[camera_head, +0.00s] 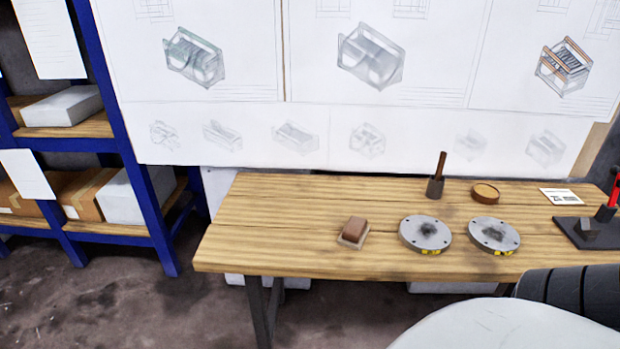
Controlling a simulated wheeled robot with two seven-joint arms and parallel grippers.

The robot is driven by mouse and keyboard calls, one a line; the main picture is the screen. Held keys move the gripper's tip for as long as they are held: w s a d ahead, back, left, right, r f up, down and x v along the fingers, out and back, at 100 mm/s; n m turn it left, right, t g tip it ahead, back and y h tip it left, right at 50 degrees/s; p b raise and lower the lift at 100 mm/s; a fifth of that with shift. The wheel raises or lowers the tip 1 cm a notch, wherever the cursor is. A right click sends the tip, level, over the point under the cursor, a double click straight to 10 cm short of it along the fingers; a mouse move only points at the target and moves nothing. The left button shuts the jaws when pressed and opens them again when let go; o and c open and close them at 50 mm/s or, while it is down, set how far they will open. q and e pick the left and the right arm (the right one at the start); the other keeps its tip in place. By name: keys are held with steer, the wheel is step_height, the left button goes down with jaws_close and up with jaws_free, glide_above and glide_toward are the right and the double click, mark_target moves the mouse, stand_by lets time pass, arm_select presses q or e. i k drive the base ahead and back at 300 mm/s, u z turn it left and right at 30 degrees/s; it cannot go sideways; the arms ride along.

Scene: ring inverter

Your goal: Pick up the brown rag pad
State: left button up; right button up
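The brown rag pad (355,228) is a small reddish-brown block. Neither of my grippers shows in the head view.
Two grey round flanges with dark smudges, the left (425,234) and the right (494,235), lie right of the pad. Behind them stand a wooden-handled tool (437,177) and a round brown tin (486,192). A black stand (585,233) is at the right. A blue shelf (160,215) stands left.

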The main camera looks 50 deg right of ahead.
mark_target(354, 235)
steer(key=z, duration=0.5)
steer(key=i, duration=0.85)
steer(key=z, duration=0.8)
